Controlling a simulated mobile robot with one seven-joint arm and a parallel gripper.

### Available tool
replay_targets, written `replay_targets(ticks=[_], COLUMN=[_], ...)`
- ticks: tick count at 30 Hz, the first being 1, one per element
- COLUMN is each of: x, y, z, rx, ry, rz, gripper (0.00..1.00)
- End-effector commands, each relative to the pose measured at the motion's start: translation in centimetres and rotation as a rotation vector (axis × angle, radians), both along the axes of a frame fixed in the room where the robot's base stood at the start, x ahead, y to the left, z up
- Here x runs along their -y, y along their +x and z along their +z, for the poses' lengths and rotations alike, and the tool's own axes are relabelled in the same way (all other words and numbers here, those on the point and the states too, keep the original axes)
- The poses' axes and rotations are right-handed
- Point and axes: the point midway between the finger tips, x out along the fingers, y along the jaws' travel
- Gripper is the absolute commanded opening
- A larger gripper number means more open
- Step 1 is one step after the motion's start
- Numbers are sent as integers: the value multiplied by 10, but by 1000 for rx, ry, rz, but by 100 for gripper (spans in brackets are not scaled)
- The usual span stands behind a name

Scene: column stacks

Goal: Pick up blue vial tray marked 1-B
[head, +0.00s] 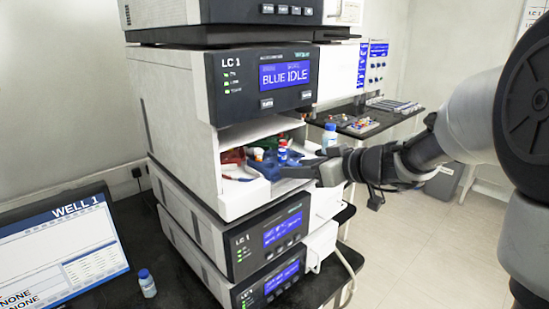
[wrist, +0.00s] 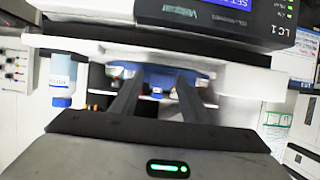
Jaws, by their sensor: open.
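A blue vial tray (head: 268,171) sits in the open bay of the LC 1 unit in the head view, with vials in it. Its marking is too small to read. It also shows in the wrist view as a blue strip (wrist: 160,72) just beyond the fingertips. My gripper (head: 308,172) reaches into the bay from the right, its fingers close to the tray's right side. In the wrist view my gripper (wrist: 157,84) has its two fingers apart, with the tray ahead and partly hidden by them. I cannot tell whether they touch it.
A red tray (head: 232,157) lies left of the blue one, and green shows behind. The bay's white wall (head: 243,200) edges the opening. A blue-capped bottle (head: 329,136) stands near my gripper. The upper LC 1 unit (head: 265,83) overhangs the bay. Open floor lies to the right.

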Motion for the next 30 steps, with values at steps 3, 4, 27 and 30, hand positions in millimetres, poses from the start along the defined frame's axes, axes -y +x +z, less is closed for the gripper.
replay_targets(ticks=[3,4,27,30], x=[0,0,3,3], y=[0,0,-2,-2], z=[0,0,22,36], rx=[0,0,5,6], ry=[0,0,0,-1], rz=[0,0,2,1], gripper=[42,42,3,3])
